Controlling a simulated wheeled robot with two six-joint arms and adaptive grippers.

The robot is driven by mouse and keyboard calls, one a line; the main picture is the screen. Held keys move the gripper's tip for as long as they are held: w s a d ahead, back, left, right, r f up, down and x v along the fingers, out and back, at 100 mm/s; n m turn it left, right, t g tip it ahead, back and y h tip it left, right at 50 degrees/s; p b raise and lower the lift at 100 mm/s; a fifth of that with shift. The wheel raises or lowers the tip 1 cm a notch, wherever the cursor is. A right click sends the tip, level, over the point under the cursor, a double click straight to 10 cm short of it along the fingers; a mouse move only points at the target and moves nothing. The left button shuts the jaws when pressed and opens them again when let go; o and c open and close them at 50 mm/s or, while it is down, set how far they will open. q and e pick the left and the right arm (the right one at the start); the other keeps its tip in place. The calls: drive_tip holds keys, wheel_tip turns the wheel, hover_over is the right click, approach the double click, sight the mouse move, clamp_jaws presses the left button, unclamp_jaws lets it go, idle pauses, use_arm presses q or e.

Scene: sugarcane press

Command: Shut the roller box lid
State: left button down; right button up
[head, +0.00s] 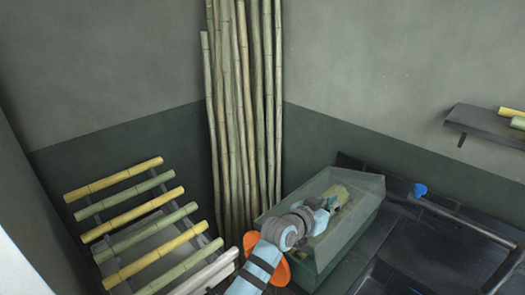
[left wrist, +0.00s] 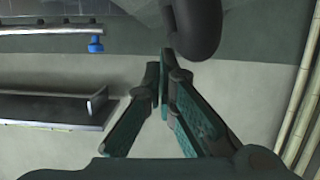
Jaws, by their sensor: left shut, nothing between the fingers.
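The roller box (head: 335,243) is a grey-green box on the dark bench at the lower middle right of the head view. Its upper part looks see-through, with something yellow-green (head: 338,193) showing there. I cannot make out the lid as a separate piece, nor tell how far open it stands. My left arm comes in from the bottom, and my left gripper (head: 325,207) is over or in front of the box top; its contact is unclear. In the left wrist view the left gripper (left wrist: 162,62) is shut and empty, near a thick black curved part (left wrist: 195,25). My right gripper is out of view.
A rack of green and yellow canes (head: 140,225) stands at the left. Tall canes (head: 243,110) lean in the corner behind. A bar with a blue end (head: 420,190) lies right of the box. A wall shelf (head: 485,125) holds cane pieces. An orange part (head: 272,268) shows beside my arm.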

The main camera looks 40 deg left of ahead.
sight(337, 225)
use_arm(q)
drive_tip(key=f, duration=0.1)
drive_tip(key=d+f+m+b, duration=0.1)
drive_tip(key=f, duration=0.1)
drive_tip(key=d+f+m+y, duration=0.1)
drive_tip(key=f, duration=0.1)
drive_tip(key=shift+s+d+f+b, duration=0.2)
drive_tip(key=shift+d+b, duration=0.05)
drive_tip(key=shift+b, duration=0.05)
drive_tip(key=shift+s+d+f, duration=0.1)
drive_tip(key=shift+d+f, duration=0.1)
drive_tip(key=shift+f, duration=0.15)
drive_tip(key=shift+r, duration=0.1)
